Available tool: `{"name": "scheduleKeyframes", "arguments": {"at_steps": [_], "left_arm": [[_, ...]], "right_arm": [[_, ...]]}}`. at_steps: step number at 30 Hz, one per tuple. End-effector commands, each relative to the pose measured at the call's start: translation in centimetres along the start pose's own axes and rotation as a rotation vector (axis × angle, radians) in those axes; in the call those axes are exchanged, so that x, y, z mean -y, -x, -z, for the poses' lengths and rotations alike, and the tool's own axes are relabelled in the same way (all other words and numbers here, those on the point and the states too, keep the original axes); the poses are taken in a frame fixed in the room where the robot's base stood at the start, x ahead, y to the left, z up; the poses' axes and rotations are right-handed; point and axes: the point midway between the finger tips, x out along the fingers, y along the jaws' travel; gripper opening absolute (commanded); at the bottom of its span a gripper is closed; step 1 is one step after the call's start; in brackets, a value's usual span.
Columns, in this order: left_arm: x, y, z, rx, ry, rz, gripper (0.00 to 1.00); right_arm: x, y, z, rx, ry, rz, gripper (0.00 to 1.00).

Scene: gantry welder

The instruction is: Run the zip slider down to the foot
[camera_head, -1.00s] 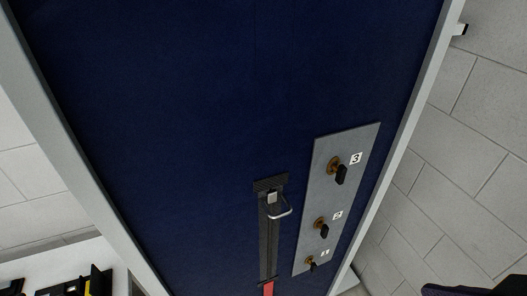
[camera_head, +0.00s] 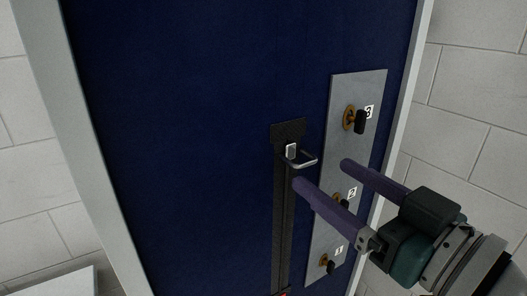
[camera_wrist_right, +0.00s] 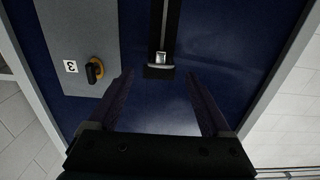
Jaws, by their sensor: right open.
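The zip is a black strip (camera_head: 283,215) running down a dark blue panel. Its silver slider (camera_head: 291,151) sits near the top end, with a metal pull loop sticking out to the right. A bit of red shows at the foot (camera_head: 281,293), at the bottom picture edge. My right gripper (camera_head: 322,173) is open and empty, its purple fingers pointing at the panel just below and right of the pull loop. In the right wrist view, the slider (camera_wrist_right: 161,58) shows ahead between the spread fingers, apart from both. My left gripper is not in view.
A grey plate (camera_head: 346,95) with three numbered black-and-brass knobs stands close right of the zip. My right fingers pass in front of it near knob 2 (camera_head: 338,199). A pale frame (camera_head: 62,110) borders the panel. The panel left of the zip is bare.

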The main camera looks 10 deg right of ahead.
Motion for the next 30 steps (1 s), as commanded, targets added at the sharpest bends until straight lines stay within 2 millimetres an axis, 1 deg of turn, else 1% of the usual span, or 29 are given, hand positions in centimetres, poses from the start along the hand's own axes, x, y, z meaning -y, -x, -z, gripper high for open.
{"name": "scheduleKeyframes", "arguments": {"at_steps": [1, 3, 6, 9, 13, 21, 30], "left_arm": [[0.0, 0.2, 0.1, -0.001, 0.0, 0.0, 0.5], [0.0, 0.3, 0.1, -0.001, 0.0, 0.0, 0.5], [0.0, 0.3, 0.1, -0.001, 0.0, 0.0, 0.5], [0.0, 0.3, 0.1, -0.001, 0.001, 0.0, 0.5], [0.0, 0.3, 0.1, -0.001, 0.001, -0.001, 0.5], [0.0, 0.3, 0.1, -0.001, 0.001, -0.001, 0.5], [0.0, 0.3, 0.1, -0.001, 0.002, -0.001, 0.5]], "right_arm": [[0.0, -1.0, 0.3, -0.003, 0.001, 0.0, 0.83], [0.0, -2.2, 0.1, -0.002, -0.001, 0.0, 0.83], [0.0, -3.6, 0.1, 0.0, 0.0, 0.001, 0.83], [0.0, -4.6, 0.1, -0.001, -0.001, 0.001, 0.83], [0.1, -5.3, 0.0, 0.0, 0.0, 0.002, 0.83], [0.1, -5.3, 0.0, 0.001, 0.0, 0.002, 0.83], [0.1, -5.3, 0.0, 0.001, -0.001, 0.002, 0.49]]}}
